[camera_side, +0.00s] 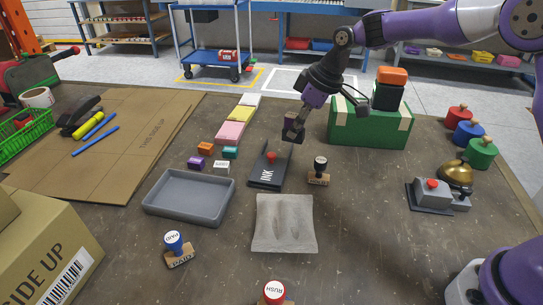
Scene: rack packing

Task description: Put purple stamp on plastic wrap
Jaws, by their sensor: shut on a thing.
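My gripper (293,133) points down just above the far right edge of the black ink pad marked INK (266,177). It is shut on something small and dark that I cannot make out. A small purple block (196,162) lies on the table behind the grey tray; I cannot tell whether it is the purple stamp. A crumpled, translucent grey sheet (285,222), which looks like the plastic wrap, lies flat in front of the ink pad. My gripper is behind the sheet and apart from it.
A small red thing (271,156) shows at the ink pad. A black-topped stamp (319,172), a blue-topped stamp (174,242) and a red-topped stamp (273,291) stand around the sheet. An empty grey tray (150,207) is left. A green box (365,128) stands behind right.

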